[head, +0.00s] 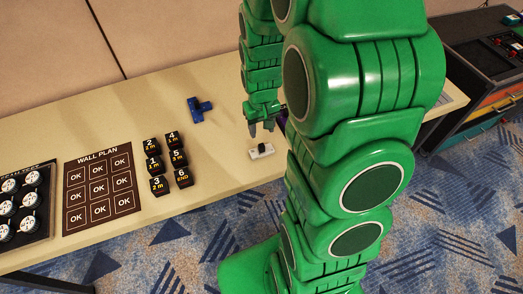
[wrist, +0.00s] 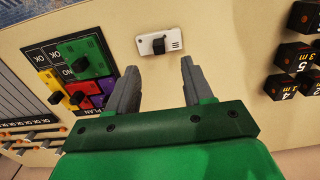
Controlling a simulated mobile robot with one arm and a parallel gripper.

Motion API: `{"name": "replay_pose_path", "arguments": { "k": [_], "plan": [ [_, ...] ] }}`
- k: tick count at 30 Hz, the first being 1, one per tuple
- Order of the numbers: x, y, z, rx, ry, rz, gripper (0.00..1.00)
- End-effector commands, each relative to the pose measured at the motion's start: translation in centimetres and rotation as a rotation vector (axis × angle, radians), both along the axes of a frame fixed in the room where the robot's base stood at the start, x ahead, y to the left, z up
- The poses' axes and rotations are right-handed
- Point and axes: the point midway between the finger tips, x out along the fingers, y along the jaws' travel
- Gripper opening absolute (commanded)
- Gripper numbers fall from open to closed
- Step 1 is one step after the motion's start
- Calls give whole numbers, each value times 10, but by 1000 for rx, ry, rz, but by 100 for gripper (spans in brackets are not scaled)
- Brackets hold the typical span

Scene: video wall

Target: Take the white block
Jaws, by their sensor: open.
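The white block (head: 261,151) lies on the cream table near its front edge, with a black piece on its top. It also shows in the wrist view (wrist: 145,45), just beyond the fingertips and roughly centred between them. My gripper (head: 261,128) is open and empty, a little behind the block in the head view. In the wrist view its two grey fingers (wrist: 160,64) stand apart with bare table between them, and do not appear to touch the block.
Several black numbered cubes (head: 155,163) stand left of the block. A blue piece (head: 200,109) lies behind them. The wall plan sheet (head: 75,205) is further left. The wrist view shows a green block (wrist: 84,57) among coloured blocks on a dark sheet, left of the fingers.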

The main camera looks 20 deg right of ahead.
Motion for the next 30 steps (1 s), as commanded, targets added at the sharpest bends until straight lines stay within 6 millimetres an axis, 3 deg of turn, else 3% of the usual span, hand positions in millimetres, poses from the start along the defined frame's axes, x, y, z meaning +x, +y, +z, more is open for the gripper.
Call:
{"name": "replay_pose_path", "arguments": {
  "k": [7,30],
  "plan": [
    [10,-5,-16,0,-12,-1,51],
    [8,-3,-64,0,-9,0,51]
  ]
}}
